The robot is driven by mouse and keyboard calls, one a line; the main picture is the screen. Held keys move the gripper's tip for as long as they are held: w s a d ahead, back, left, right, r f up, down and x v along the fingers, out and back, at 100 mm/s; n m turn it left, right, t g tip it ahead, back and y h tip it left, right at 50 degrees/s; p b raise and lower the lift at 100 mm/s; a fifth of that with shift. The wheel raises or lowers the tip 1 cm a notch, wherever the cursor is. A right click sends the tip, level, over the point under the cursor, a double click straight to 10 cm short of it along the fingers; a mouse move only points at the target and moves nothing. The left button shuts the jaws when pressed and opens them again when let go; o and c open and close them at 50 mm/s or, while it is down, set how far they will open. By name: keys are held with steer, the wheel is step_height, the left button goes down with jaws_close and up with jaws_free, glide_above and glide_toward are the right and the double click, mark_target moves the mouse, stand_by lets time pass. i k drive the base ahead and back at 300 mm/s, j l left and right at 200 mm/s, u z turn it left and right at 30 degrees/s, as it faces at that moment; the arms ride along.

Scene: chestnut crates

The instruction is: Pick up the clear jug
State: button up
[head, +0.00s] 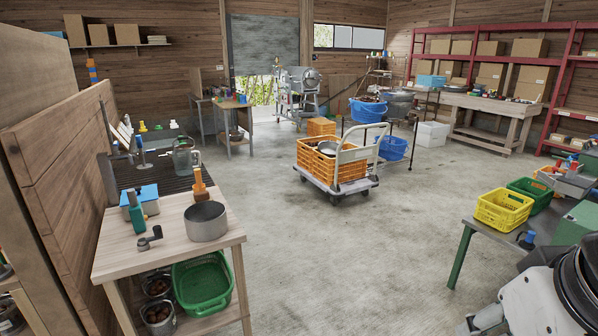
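The clear jug (184,158) stands upright at the left. It is see-through with a slight green tint and is on or just behind the dark slatted surface (160,183), beyond the wooden table. A white and dark part of my arm shows at the bottom right corner, far from the jug. My gripper's fingers are not in view.
The wooden table (118,262) holds a metal pot (205,221), a green bottle (137,219) and a hand crank (149,238). A wooden partition (65,165) borders it on the left. A cart (338,188) with orange crates stands mid-floor. The concrete floor (330,265) before it is clear.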

mark_target(182, 159)
steer(key=i+z, duration=0.2)
steer(key=i, duration=1.95)
steer(key=i+j+u, duration=0.15)
steer(key=i+u, duration=0.2)
steer(key=i, duration=0.15)
steer(key=i+u, duration=0.35)
steer(key=i, duration=0.15)
steer(key=i+l+u, duration=0.15)
steer(key=i+u, duration=0.2)
steer(key=i, duration=0.15)
steer(key=i+l+u, duration=0.35)
steer(key=i, duration=0.15)
steer(key=i+u, duration=0.25)
steer(key=i, duration=0.15)
steer(key=i+u, duration=0.3)
steer(key=i, duration=0.1)
